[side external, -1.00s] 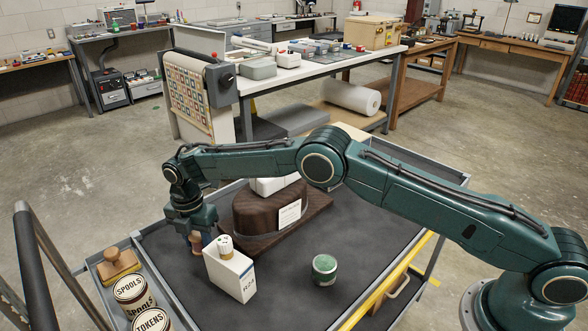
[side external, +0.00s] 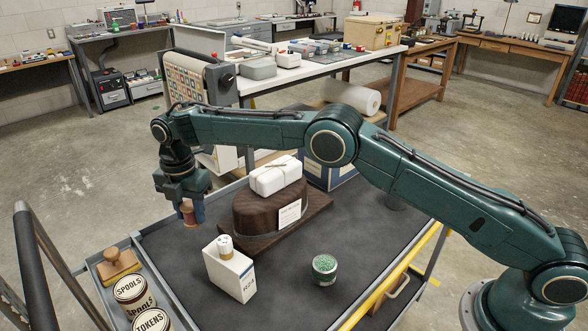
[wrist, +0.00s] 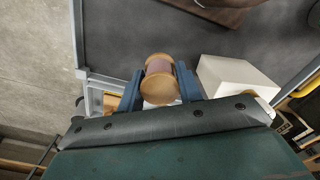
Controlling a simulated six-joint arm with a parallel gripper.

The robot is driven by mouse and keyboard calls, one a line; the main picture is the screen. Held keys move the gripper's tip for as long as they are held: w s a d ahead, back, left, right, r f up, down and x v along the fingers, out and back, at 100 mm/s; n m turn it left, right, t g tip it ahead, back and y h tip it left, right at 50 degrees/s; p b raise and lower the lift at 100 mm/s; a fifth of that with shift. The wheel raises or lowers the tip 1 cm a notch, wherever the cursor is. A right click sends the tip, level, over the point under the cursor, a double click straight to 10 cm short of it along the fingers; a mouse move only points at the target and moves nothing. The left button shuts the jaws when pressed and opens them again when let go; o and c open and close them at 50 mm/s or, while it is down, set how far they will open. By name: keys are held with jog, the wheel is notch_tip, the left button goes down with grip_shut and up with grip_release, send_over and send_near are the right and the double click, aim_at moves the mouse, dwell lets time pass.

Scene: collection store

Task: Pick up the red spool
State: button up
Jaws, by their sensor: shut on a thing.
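The red spool (side external: 190,214) has pale wooden ends and a dull reddish middle. My gripper (side external: 182,207) is shut on it and holds it in the air, above the left part of the dark cart top. In the wrist view the spool (wrist: 160,80) sits between the two blue fingers of my gripper (wrist: 160,88), one wooden end toward the camera. The fingers cover part of its sides.
A white box (side external: 229,271) with a small pale spool (side external: 225,246) on top stands close by. A brown hat-shaped block (side external: 268,210) carries a white package (side external: 276,176) behind. A green round container (side external: 324,269) stands to the right. A side tray holds labelled tins (side external: 131,291) and a wooden stamp (side external: 117,264).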

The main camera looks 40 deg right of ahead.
jog(key=shift+r, duration=0.5)
dwell(0.3)
